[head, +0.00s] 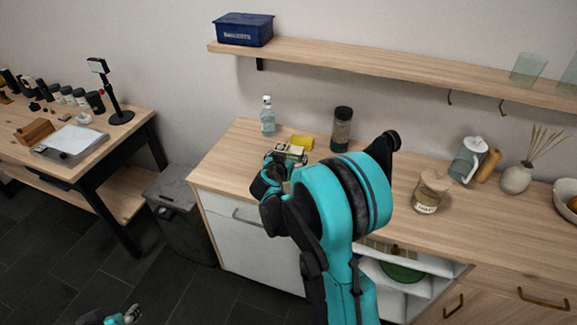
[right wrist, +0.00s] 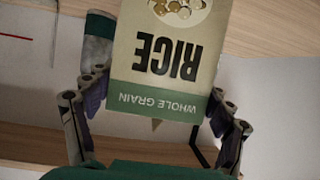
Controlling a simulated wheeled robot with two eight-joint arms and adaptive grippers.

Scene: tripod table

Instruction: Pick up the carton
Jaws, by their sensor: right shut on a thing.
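The carton is a cream box of whole grain rice with a green band. In the right wrist view the carton (right wrist: 165,50) fills the middle, its lettering upside down, between the two fingers of my right gripper (right wrist: 155,115). In the head view only a small part of the carton (head: 291,151) shows past my right gripper (head: 277,165), above the counter's left part. I cannot tell whether it touches the counter. My right gripper is shut on it. My left gripper (head: 125,317) is only partly in view at the bottom left edge, away from the counter.
On the wooden counter (head: 232,158), a clear bottle (head: 267,117), a yellow sponge (head: 302,142) and a dark-lidded jar (head: 341,129) stand near the carton. A lidded jar (head: 429,192) stands further right. A shelf (head: 370,66) runs above. A grey bin (head: 178,215) stands left.

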